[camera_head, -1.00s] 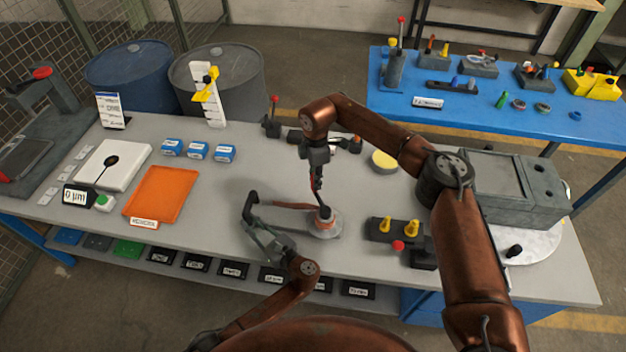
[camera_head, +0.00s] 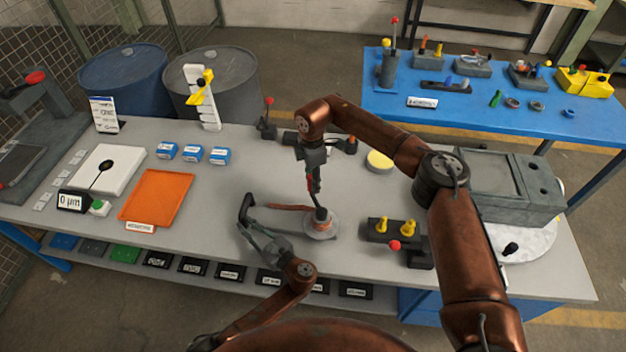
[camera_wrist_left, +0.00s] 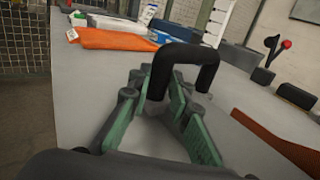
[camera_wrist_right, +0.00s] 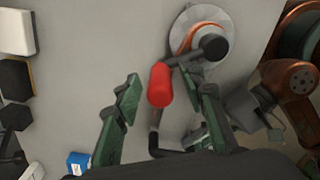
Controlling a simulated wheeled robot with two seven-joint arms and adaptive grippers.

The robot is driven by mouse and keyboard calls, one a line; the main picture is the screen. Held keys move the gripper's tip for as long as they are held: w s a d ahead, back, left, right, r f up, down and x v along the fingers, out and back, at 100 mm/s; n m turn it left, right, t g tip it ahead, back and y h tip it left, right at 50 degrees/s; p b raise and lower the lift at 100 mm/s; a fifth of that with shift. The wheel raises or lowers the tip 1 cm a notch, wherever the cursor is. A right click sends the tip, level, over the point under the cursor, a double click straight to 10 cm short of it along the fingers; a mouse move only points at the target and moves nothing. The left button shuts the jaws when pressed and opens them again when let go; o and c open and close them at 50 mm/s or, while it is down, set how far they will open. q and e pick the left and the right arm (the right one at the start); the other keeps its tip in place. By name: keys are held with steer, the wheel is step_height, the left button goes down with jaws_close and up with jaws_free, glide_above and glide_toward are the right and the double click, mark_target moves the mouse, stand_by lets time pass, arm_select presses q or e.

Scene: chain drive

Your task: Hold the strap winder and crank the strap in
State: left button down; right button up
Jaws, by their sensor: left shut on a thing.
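The strap winder (camera_head: 321,226) is a grey round drum on the bench, with an orange strap (camera_head: 285,207) running left from it. Its black crank arm (camera_wrist_right: 183,58) and red grip (camera_wrist_right: 160,84) show in the right wrist view. My left gripper (camera_head: 258,232) is shut on a black U-shaped handle (camera_wrist_left: 186,60) left of the drum. Whether this handle joins the winder is not clear. My right gripper (camera_wrist_right: 167,98) hangs above the winder, fingers apart; it also shows in the head view (camera_head: 314,182). The red grip lies between its fingers, closer to the right one, with a gap on the left.
An orange tray (camera_head: 157,199) and several blue boxes (camera_head: 192,153) lie to the left. A dark block with yellow knobs (camera_head: 392,231) stands close right of the winder. A grey machine (camera_head: 515,187) is further right. Bare bench lies between tray and winder.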

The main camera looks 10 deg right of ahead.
step_height(320, 180, up, 12)
stand_by(0.5)
stand_by(0.3)
steer(key=shift+c, duration=0.7)
steer(key=s+a+n, duration=0.2)
steer(key=s+a+n+t+h, duration=0.1)
steer(key=s+a+n, duration=0.1)
steer(key=s+a+f+n, duration=0.1)
steer(key=s+a+n, duration=0.1)
steer(key=n, duration=0.1)
steer(key=shift+s+a+t+h, duration=0.35)
steer(key=shift+t+h, duration=0.05)
jaws_close()
glide_above(310, 190)
steer(key=s+a, duration=0.1)
steer(key=a, duration=0.1)
steer(key=s+a+x, duration=0.1)
steer(key=x, duration=0.8)
steer(key=shift+s+f+n, duration=0.3)
steer(key=shift+f+n, duration=0.1)
steer(key=shift+w+d+m, duration=0.2)
steer(key=shift+d+m, duration=0.1)
steer(key=shift+m, duration=0.3)
